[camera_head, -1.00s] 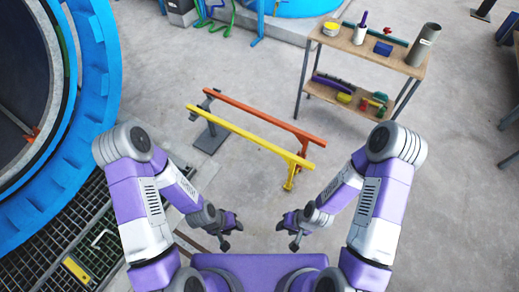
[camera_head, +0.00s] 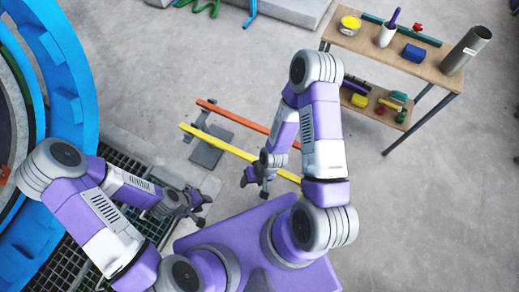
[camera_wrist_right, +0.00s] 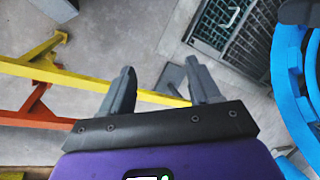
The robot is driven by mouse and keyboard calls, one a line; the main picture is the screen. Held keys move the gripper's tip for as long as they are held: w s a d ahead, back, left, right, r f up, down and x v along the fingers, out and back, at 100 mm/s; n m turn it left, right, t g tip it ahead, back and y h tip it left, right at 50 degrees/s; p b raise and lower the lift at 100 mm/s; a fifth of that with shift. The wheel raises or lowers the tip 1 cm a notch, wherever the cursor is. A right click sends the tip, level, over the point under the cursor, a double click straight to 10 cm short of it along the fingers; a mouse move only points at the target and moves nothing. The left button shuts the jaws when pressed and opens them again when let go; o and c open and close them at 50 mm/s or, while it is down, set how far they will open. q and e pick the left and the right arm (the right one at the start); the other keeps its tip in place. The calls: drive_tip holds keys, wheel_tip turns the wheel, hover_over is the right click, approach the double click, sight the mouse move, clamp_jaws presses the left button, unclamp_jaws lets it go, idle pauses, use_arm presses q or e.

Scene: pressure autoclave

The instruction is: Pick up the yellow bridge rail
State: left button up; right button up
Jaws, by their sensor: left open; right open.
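The yellow bridge rail (camera_head: 222,146) is a long straight bar on stands, in front of a parallel orange rail (camera_head: 225,114). My right gripper (camera_head: 256,183) is open and empty near the rail's right part; my right arm hides some of that end. In the right wrist view the yellow rail (camera_wrist_right: 65,78) runs beyond and between the open fingers of my right gripper (camera_wrist_right: 160,70). I cannot tell how large the gap between fingers and rail is. My left gripper (camera_head: 197,207) is open and empty, to the left and nearer my base, apart from the rail.
A wooden work table (camera_head: 370,40) with a cylinder, bottle and blue block stands at the back right. A large blue ring structure (camera_head: 65,80) is at the left, beside a floor grating (camera_head: 70,262). Open concrete floor lies between the rails and the table.

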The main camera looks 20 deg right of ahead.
drive_tip(key=w+d+f+n+h, duration=0.1)
drive_tip(key=w+d+f+n, duration=0.2)
drive_tip(key=f, duration=0.3)
drive_tip(key=w+d+f+n+h+p, duration=0.1)
drive_tip(key=w+d+f+n, duration=0.2)
drive_tip(key=d+f, duration=0.2)
drive_tip(key=w+d+f+n+h, duration=0.2)
drive_tip(key=w+d+f+n, duration=0.2)
drive_tip(key=f, duration=0.2)
drive_tip(key=shift+d+f+p, duration=0.3)
drive_tip(key=shift+f, duration=0.05)
drive_tip(key=f+b, duration=0.1)
drive_tip(key=f, duration=0.2)
drive_tip(key=f+b, duration=0.1)
drive_tip(key=f, duration=0.3)
drive_tip(key=shift+w+f+b, duration=0.2)
drive_tip(key=shift+f+b, duration=0.1)
drive_tip(key=shift+b, duration=0.1)
use_arm(q)
drive_tip(key=shift+w+f, duration=0.3)
drive_tip(key=shift+f, duration=0.15)
use_arm(e)
clamp_jaws()
drive_tip(key=shift+r, duration=0.1)
